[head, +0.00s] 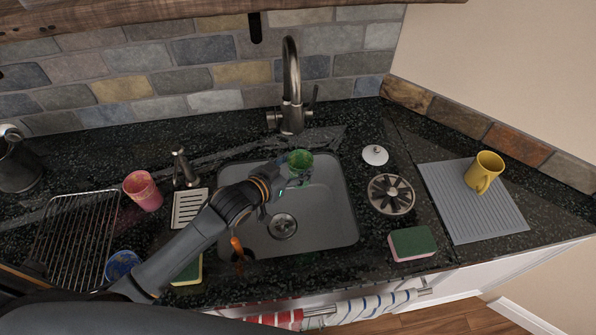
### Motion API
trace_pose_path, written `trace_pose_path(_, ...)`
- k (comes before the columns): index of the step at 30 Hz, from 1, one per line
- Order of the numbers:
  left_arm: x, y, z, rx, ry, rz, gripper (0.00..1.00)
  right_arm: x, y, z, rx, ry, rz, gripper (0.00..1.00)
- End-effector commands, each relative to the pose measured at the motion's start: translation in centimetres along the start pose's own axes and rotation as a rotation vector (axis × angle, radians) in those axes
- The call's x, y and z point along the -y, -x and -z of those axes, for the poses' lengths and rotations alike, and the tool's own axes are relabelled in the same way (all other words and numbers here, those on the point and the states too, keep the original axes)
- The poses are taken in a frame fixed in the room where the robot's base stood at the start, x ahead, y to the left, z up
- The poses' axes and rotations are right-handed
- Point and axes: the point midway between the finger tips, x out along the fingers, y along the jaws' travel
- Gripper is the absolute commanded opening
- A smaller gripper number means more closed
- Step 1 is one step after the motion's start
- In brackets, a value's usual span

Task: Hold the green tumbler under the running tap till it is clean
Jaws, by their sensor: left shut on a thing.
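The green tumbler (300,160) is upright over the back of the steel sink (335,215), below the spout of the tap. Its inside looks mottled with darker patches, but it is too small to tell how dirty it is. My left gripper (290,176) is shut on the tumbler from its left side and front. The tap (291,85) stands behind the sink with its gooseneck spout facing forward. I cannot make out a stream of water from it. My right gripper does not show.
Left of the sink are a pink cup (142,190), a blue cup (121,264), a wire rack (72,240) and a soap dispenser (183,165). On the right are a round strainer (391,194), a sponge (412,243) and a yellow mug (485,172) on a grey mat (455,215).

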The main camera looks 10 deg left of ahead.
Motion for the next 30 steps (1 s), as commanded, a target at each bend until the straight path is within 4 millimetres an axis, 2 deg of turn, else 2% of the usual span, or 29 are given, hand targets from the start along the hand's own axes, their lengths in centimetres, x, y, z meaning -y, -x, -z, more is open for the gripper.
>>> trace_pose_path(11,0.36,0.42,-0.03,-0.003,-0.001,0.0,0.0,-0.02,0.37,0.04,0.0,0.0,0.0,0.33)
trace_pose_path(30,-0.41,-0.44,0.35,-0.003,-0.001,0.0,0.0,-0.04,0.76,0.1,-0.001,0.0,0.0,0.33)
